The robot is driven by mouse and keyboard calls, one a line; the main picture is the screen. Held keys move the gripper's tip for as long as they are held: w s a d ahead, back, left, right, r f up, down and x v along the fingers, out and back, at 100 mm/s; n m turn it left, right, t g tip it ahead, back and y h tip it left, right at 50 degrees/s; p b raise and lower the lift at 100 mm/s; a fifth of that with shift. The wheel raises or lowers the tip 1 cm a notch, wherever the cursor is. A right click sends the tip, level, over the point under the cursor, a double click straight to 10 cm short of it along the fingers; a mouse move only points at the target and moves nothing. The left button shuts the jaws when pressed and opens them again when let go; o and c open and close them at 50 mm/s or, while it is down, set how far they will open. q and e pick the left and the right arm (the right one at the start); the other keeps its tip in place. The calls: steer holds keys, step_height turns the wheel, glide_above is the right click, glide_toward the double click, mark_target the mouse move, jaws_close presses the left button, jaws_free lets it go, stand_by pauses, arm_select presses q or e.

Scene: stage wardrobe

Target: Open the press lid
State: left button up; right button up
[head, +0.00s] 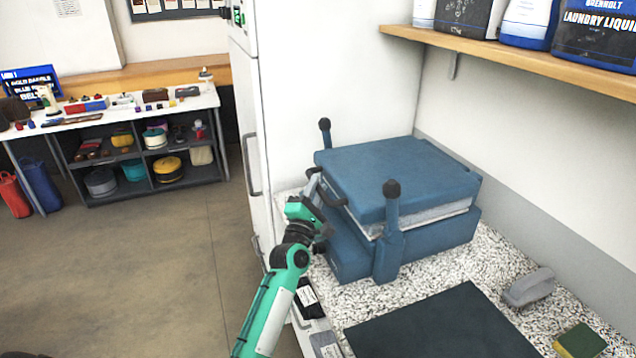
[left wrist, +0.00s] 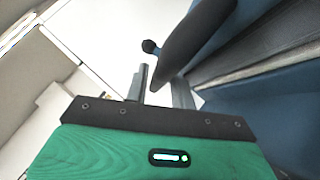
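The blue press (head: 350,258) stands on the speckled counter against the wall. Its blue lid (head: 400,180) lies flat over a pale pad. A dark handle (head: 327,194) is on the lid's front edge; it also shows in the left wrist view (left wrist: 198,38). My left gripper (head: 314,183) is at this handle, left of the lid. In the left wrist view its fingers (left wrist: 160,85) stand apart with the handle's end between them. I cannot tell whether they grip it. My right gripper is in no view.
Two knobbed posts, near (head: 388,235) and far (head: 325,133), flank the press. A dark mat (head: 440,328), a grey object (head: 529,288) and a sponge (head: 579,341) lie on the counter. A shelf (head: 520,62) with bottles hangs above right. A tall white cabinet (head: 300,90) stands behind.

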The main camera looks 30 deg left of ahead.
arm_select(q)
steer(key=shift+w+a+r, duration=0.1)
steer(key=shift+w+r, duration=0.1)
steer(key=shift+w, duration=0.35)
jaws_close()
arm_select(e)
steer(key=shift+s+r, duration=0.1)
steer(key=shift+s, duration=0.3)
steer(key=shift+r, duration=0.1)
